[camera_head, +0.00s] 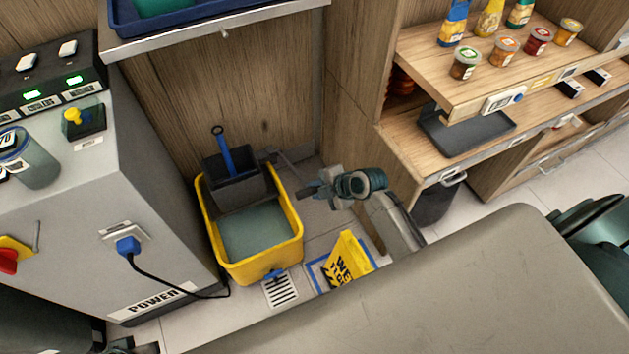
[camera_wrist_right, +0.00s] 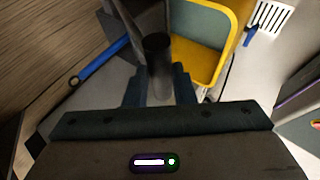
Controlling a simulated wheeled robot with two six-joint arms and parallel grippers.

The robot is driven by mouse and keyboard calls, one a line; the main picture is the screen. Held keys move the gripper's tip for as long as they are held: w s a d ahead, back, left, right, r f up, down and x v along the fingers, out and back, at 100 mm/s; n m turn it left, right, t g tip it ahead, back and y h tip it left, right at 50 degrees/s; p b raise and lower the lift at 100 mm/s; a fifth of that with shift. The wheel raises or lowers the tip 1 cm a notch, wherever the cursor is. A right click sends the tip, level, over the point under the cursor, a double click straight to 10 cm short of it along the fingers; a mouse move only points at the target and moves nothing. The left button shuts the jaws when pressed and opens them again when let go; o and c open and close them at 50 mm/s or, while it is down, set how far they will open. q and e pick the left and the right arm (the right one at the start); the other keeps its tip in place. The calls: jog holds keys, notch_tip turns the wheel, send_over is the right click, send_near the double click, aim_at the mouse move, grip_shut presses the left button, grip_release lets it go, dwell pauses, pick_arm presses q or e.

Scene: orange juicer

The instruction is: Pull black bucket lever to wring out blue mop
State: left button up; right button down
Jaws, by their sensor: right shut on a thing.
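The yellow mop bucket (camera_head: 265,268) stands on the floor, with greyish water in its front part. A black wringer (camera_head: 235,188) sits at its back. The blue mop handle (camera_head: 225,155) sticks up from the wringer; the mop head is hidden inside. The blue handle also shows in the right wrist view (camera_wrist_right: 105,60). My right gripper (camera_head: 312,191) is to the right of the bucket. In the right wrist view its fingers are closed around the black lever (camera_wrist_right: 157,65). A small grey part at the bottom left edge may be my left gripper (camera_head: 132,346); its fingers are not clear.
A yellow wet-floor sign (camera_head: 348,262) and a floor drain (camera_head: 280,289) lie in front of the bucket. A grey power cabinet (camera_head: 160,200) with a black cable stands left. Wooden shelves (camera_head: 440,70) with jars and a dark bin (camera_head: 437,200) are right. A grey surface fills the foreground.

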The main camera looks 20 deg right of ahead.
pick_arm(q)
jog(key=shift+s+d+r+t, duration=0.2)
jog(key=shift+r+t, duration=0.1)
jog(key=shift+r, duration=0.4)
pick_arm(e)
jog(key=shift+s+f, duration=0.55)
jog(key=shift+f, duration=0.35)
pick_arm(q)
jog(key=shift+b, duration=0.3)
pick_arm(e)
jog(key=shift+s+f, duration=0.1)
jog(key=shift+f, duration=0.05)
jog(key=c, duration=1.2)
grip_release()
pick_arm(q)
jog(key=shift+w+a+f+p, duration=0.1)
jog(key=shift+a+f+p, duration=0.1)
jog(key=shift+f+p, duration=0.35)
pick_arm(e)
jog(key=v, duration=1.1)
jog(key=shift+w, duration=0.25)
